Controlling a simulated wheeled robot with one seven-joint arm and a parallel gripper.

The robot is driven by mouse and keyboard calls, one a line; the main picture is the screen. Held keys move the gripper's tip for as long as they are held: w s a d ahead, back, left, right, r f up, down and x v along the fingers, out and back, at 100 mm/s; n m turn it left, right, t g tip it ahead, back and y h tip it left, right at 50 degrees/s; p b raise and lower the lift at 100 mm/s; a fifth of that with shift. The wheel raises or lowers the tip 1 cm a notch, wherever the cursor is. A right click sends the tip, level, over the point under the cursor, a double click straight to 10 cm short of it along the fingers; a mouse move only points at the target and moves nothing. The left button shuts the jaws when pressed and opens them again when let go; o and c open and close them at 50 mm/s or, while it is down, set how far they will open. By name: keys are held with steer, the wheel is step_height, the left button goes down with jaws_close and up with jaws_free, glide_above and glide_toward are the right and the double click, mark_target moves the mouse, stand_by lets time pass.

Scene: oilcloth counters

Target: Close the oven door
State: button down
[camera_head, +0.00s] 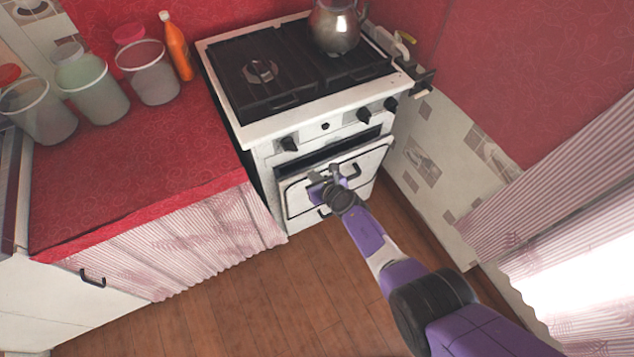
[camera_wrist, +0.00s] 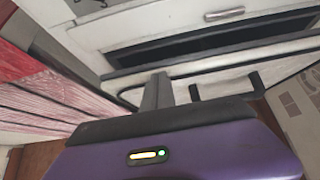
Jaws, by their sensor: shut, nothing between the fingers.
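The white oven (camera_head: 262,150) stands against the red back wall, with black knobs along its front. Its door (camera_head: 372,153) is tilted slightly out at the top, leaving a dark gap (camera_head: 325,151) below the knobs. In the wrist view the door (camera_wrist: 222,84) and the dark opening (camera_wrist: 200,43) show ahead of my fingers. I cannot tell whether the fingertips touch the door.
A metal kettle (camera_head: 336,28) stands on the black hob. The red counter (camera_head: 150,150) at the left holds several jars and an orange bottle (camera_head: 177,46). A pink curtain (camera_head: 200,240) hangs below it. The wooden floor (camera_head: 260,300) before the oven is clear.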

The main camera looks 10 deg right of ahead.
steer(key=shift+w+a+r, duration=0.1)
steer(key=shift+w+a, duration=0.05)
steer(key=shift+w, duration=0.35)
steer(key=shift+w+a+r, duration=0.1)
steer(key=shift+w, duration=0.35)
